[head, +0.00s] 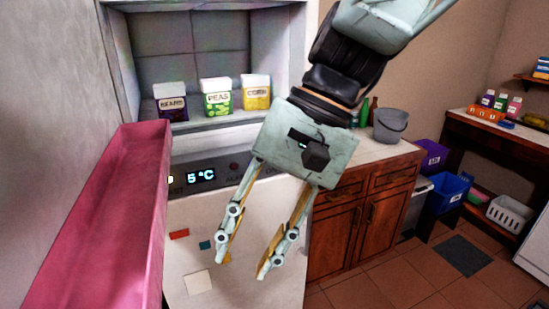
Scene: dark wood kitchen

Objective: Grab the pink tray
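The pink tray (112,215) is a long, high-walled box at the left of the head view, close to the camera. Its near end is cut off by the bottom edge of the picture. My gripper (243,270) hangs down to the right of the tray, in front of the white appliance front. Its two fingers are spread apart with nothing between them. A clear gap separates the gripper from the tray.
Boxes of beans (171,103), peas (217,97) and corn (256,92) stand in the open niche above the 5°C display (201,175). A grey bucket (391,124) stands on the counter at right. A purple bin (432,156), a blue bin (446,192) and a white basket (511,214) are farther right.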

